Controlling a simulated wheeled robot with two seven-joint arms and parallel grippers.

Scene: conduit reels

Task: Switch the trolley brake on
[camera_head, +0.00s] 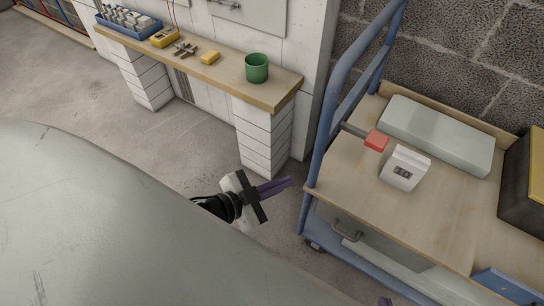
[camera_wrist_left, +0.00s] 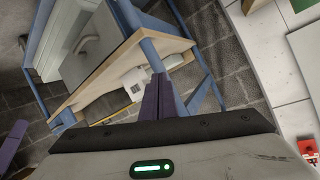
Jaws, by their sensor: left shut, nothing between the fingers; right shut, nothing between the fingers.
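The trolley (camera_head: 345,187) has a blue tube frame, a wooden top and a grey drawer front. A dark lever with a red grip (camera_head: 376,140) sticks out from beside its upright over the top; it may be the brake. My left gripper (camera_head: 288,182) is shut and empty, to the left of the trolley's near upright, apart from the lever. In the left wrist view its purple fingers (camera_wrist_left: 158,97) point at the trolley frame (camera_wrist_left: 150,48); the lever cannot be made out there. Only a purple tip of my right gripper (camera_head: 385,301) shows at the bottom edge, in front of the trolley.
On the trolley top stand a white box with a dark display (camera_head: 404,168), a long grey-green case (camera_head: 437,134) and a black and yellow box (camera_head: 525,185). A bench (camera_head: 225,78) with a green cup (camera_head: 257,68) stands left. Floor between them is clear.

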